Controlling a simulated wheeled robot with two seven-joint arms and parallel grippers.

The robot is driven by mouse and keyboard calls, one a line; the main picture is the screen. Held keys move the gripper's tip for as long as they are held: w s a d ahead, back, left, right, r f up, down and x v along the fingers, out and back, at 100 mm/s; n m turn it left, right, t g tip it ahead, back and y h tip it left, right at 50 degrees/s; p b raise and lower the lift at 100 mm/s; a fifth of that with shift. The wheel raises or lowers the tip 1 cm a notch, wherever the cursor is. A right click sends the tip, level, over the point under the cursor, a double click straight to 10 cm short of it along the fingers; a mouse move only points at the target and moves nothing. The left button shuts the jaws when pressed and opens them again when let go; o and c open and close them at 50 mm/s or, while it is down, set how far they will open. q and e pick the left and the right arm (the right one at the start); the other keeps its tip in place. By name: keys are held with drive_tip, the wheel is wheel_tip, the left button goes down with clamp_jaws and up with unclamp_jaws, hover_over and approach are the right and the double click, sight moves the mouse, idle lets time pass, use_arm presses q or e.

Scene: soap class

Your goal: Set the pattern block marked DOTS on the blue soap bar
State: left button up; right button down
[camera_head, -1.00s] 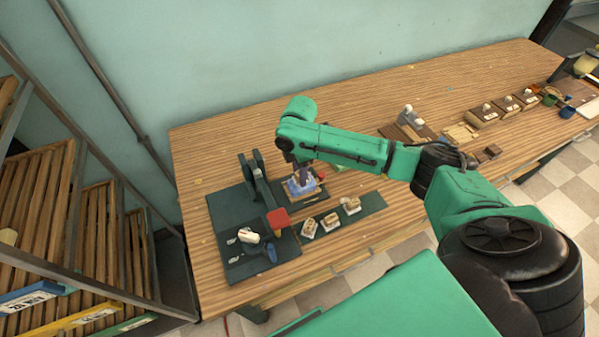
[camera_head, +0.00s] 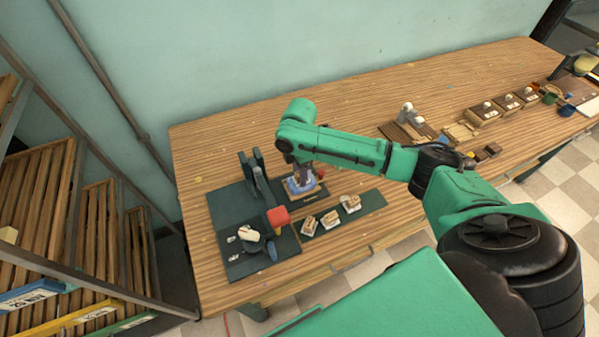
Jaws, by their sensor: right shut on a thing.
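The blue soap bar (camera_head: 291,188) lies in a wooden tray (camera_head: 309,196) near the press. My right gripper (camera_head: 303,176) is right over it, pointing down, and is shut on a small block. Most of that block is hidden by the fingers, and its marking cannot be read. I cannot tell whether it touches the soap. A left pattern block (camera_head: 309,226), a middle one (camera_head: 330,219) and a right one (camera_head: 351,204) stand on a dark green mat (camera_head: 372,203); their markings are too small to read. My left gripper is not in view.
A dark press with an upright post (camera_head: 259,179) and a red block (camera_head: 278,217) stands just left of the tray. A white piece (camera_head: 249,233) lies on its base. Several boxes (camera_head: 483,115) stand far right. Wooden racks (camera_head: 45,200) flank the table's left. The table's back left is clear.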

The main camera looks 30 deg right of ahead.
drive_tip(key=shift+c, duration=1.7)
unclamp_jaws()
drive_tip(key=o, duration=0.3)
drive_tip(key=shift+o, duration=0.2)
drive_tip(key=shift+r, duration=0.1)
wheel_tip(320, 180, up, 6)
drive_tip(key=p, duration=0.7)
